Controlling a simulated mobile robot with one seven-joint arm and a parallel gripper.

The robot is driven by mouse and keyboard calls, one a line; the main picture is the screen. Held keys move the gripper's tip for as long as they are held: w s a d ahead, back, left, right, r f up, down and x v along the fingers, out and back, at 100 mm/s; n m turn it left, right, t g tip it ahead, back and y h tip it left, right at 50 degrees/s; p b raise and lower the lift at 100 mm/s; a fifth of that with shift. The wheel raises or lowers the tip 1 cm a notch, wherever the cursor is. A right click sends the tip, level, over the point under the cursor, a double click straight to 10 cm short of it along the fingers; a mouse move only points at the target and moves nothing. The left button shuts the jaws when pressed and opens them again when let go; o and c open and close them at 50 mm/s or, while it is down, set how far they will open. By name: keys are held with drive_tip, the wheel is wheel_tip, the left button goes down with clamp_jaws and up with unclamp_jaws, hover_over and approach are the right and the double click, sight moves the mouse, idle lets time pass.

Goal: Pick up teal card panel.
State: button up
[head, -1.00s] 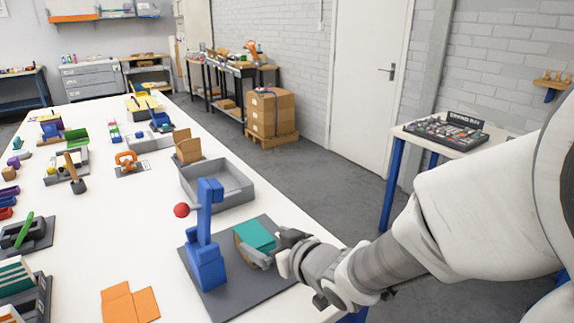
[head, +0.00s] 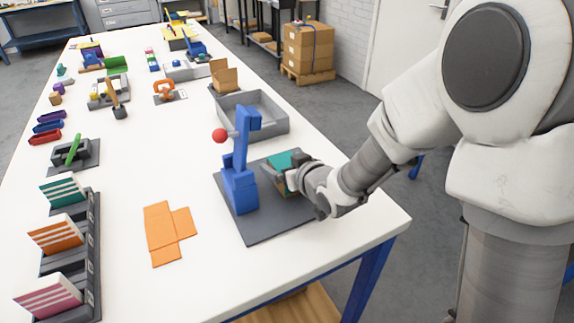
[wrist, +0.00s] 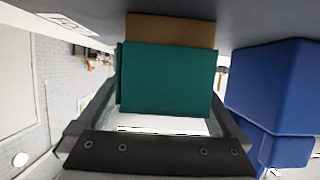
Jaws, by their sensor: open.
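A teal card panel (wrist: 166,80) lies in front of a brown block (wrist: 170,28) in the wrist view. My gripper (wrist: 165,115) is open, with one finger at each side of the panel's lower part; I cannot tell whether either touches it. In the head view the panel (head: 283,159) sits on a dark grey base plate (head: 262,228) beside a blue press (head: 240,175) with a red ball. My gripper (head: 284,178) is right at it and partly hides it.
The blue press body (wrist: 272,90) stands close to the right of my gripper in the wrist view. A grey tray (head: 262,129) is behind the plate. A flat orange blank (head: 163,235) lies on the white table (head: 180,180), with clear tabletop around it.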

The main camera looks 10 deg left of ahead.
drive_tip(key=shift+w+a+f, duration=0.2)
drive_tip(key=shift+w+a, duration=0.05)
drive_tip(key=shift+w, duration=0.1)
drive_tip(key=c, duration=1.2)
drive_tip(key=shift+r, duration=0.1)
